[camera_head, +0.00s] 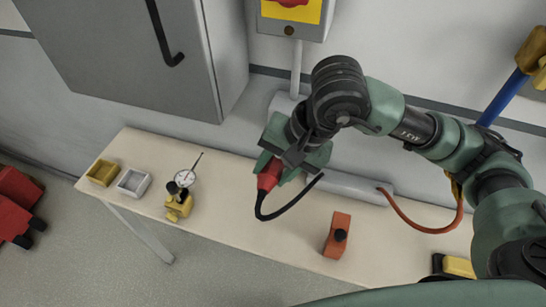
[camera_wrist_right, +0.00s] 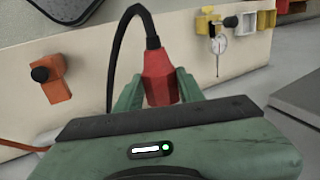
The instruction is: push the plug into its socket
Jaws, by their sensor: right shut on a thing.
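The red plug (camera_head: 268,177) with its black cable is held by my right gripper (camera_head: 279,171) above the wooden bench. In the right wrist view the plug (camera_wrist_right: 158,76) sits between the two green fingers of the gripper (camera_wrist_right: 157,92), its black cable arching up and to the left. The socket cannot be made out for certain; the gripper and arm cover part of the wall side of the bench. My left gripper is not in view.
The bench (camera_head: 233,225) carries a dial gauge (camera_head: 185,178) on a yellow base, small yellow (camera_head: 102,173) and white (camera_head: 133,182) trays, and an orange block (camera_head: 337,236) with a black knob. A grey trunking (camera_head: 350,186) with an orange cable (camera_head: 425,229) runs along the back. A grey cabinet (camera_head: 130,50) stands behind.

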